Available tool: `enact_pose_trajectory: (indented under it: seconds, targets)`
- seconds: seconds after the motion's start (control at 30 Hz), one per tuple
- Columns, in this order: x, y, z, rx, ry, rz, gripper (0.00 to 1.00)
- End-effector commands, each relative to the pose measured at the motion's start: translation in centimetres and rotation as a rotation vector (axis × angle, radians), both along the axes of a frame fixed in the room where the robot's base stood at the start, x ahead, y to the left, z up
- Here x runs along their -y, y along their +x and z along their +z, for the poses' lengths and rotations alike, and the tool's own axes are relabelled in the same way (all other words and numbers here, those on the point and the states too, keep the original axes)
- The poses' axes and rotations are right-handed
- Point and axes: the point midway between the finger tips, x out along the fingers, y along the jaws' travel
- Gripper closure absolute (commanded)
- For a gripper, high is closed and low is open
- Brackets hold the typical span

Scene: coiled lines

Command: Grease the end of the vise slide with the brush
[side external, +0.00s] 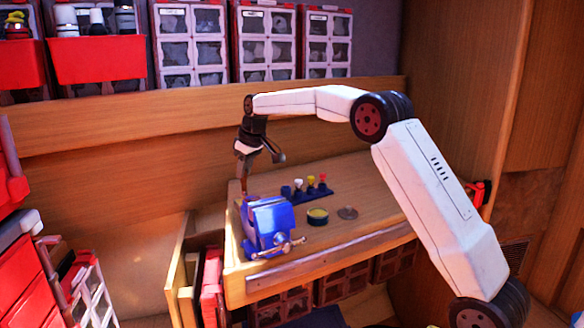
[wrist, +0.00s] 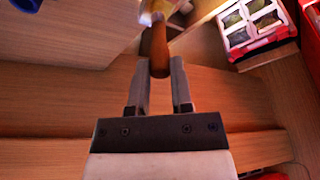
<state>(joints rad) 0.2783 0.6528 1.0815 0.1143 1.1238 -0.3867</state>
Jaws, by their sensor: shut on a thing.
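My gripper (wrist: 160,72) is shut on the brown wooden handle of the brush (wrist: 159,48). The brush's far end is pale and blurred at the top of the wrist view. In the side view my gripper (side external: 243,166) is above the bench's left end, with a thin brown part of the brush (side external: 243,186) below it. The blue vise (side external: 268,222) stands at the bench's front left corner, just below the brush. Its silver bar (side external: 284,246) faces the front. I cannot tell whether the bristles touch the vise, and the slide's end is not clear.
An open round tin (side external: 318,216) and a flat disc (side external: 348,213) lie on the bench (side external: 375,212) right of the vise. A blue rack (side external: 312,194) with several coloured pieces stands behind them. Drawer cabinets (side external: 265,45) line the shelf above. Red-sided bins (wrist: 265,28) show in the wrist view.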

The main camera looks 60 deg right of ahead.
Motion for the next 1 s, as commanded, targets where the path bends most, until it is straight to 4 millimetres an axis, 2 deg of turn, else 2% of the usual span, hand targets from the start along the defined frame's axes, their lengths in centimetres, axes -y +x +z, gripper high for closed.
enact_pose_trajectory:
  seconds: [1.0]
  targets:
    - [-0.04, -0.82, -0.07, -0.004, 0.001, -0.001, 1.00]
